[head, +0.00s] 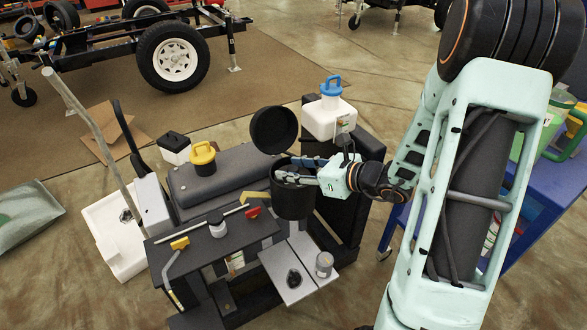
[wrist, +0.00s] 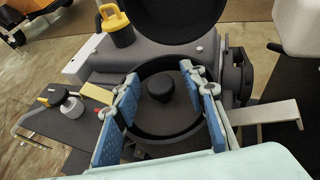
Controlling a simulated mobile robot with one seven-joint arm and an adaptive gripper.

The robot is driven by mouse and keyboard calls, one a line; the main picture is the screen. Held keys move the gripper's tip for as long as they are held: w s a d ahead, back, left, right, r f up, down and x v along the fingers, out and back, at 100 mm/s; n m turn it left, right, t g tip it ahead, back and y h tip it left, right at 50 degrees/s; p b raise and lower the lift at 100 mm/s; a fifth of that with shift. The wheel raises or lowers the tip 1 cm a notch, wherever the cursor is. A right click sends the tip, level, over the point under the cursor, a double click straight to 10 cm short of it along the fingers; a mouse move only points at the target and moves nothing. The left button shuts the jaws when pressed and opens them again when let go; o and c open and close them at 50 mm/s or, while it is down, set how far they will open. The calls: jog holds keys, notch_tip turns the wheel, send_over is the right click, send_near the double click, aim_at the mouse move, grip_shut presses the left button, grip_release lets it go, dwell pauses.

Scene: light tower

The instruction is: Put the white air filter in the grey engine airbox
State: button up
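The grey engine airbox (head: 293,203) is a dark round tub with its round lid (head: 273,130) open behind it. My gripper (head: 298,172) is over the mouth of the airbox. In the wrist view its two blue-padded fingers (wrist: 160,82) are spread wide, with the tub's rim (wrist: 146,70) around and beneath them. Between them, lower in the tub, is a black knob (wrist: 160,88) on a dark grey surface. I see nothing white between the fingers. I cannot make out the white air filter in either view; the tub's lower inside is partly hidden.
A white jug with a blue cap (head: 329,118) stands behind the airbox. A yellow-capped container (head: 203,160) sits on the grey engine cover (head: 235,172). A small can (head: 324,264) stands on the light front shelf (head: 296,282). A blue cart (head: 528,218) is at the right.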

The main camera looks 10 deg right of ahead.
jog(key=shift+d+r, duration=0.1)
jog(key=shift+r, duration=0.1)
jog(key=p+v, duration=0.3)
jog(key=v, duration=0.8)
jog(key=shift+s+d, duration=0.2)
jog(key=shift+s, duration=0.15)
jog(key=shift+r, duration=0.1)
